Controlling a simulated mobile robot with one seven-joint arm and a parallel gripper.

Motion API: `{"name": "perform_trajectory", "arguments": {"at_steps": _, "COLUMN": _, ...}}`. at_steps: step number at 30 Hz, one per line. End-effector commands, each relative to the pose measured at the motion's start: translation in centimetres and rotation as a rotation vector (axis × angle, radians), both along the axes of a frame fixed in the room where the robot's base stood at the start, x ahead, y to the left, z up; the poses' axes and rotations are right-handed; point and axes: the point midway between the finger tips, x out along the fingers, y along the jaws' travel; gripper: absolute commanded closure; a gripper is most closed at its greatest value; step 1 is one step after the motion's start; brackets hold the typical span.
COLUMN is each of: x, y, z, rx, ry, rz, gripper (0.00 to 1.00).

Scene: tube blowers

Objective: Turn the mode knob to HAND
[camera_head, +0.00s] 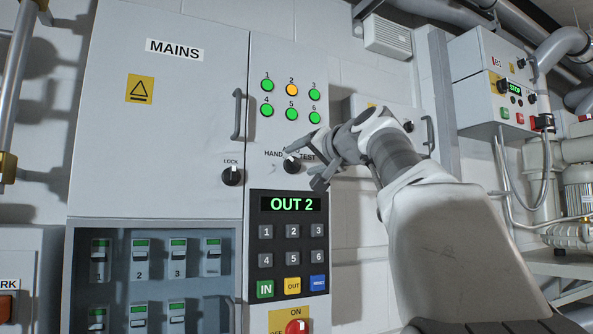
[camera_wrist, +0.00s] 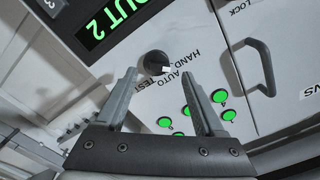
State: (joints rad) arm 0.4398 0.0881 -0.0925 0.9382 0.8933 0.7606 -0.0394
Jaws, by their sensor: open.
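The mode knob (camera_head: 291,166) is a small black dial with a white pointer on the grey MAINS cabinet, below the round lamps. In the wrist view the knob (camera_wrist: 154,63) shows with HAND, AUTO and TEST printed around it. Its white pointer faces roughly towards AUTO. In the head view my gripper partly covers the AUTO lettering. My gripper (camera_head: 302,168) is open in front of the panel, coming from the right. In the wrist view its fingertips (camera_wrist: 158,71) lie on either side of the knob in the picture, with nothing between them gripped; contact is not visible.
A LOCK knob (camera_head: 232,176) and a door handle (camera_head: 238,114) are to the left. Green and amber lamps (camera_head: 291,90) sit above. A keypad with an OUT 2 display (camera_head: 292,204) is below, and a red ON/OFF switch (camera_head: 296,327) lower still.

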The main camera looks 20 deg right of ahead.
Motion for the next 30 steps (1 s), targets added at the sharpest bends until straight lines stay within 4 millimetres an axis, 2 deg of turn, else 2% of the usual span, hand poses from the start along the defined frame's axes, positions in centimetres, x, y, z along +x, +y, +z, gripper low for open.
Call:
{"name": "perform_trajectory", "arguments": {"at_steps": 1, "x": -1.5, "y": -0.1, "z": -0.4, "rx": -0.002, "ry": -0.004, "rz": -0.003, "gripper": 0.29}}
{"name": "perform_trajectory", "arguments": {"at_steps": 9, "x": -8.0, "y": -0.2, "z": -0.3, "rx": -0.002, "ry": -0.004, "rz": -0.002, "gripper": 0.29}}
{"name": "perform_trajectory", "arguments": {"at_steps": 15, "x": -11.5, "y": -0.4, "z": -0.1, "rx": -0.001, "ry": -0.002, "rz": 0.0, "gripper": 0.29}}
{"name": "perform_trajectory", "arguments": {"at_steps": 21, "x": -12.9, "y": -0.3, "z": 0.0, "rx": 0.0, "ry": -0.002, "rz": 0.001, "gripper": 0.29}}
{"name": "perform_trajectory", "arguments": {"at_steps": 30, "x": -13.0, "y": -0.4, "z": 0.0, "rx": 0.0, "ry": -0.002, "rz": 0.001, "gripper": 0.29}}
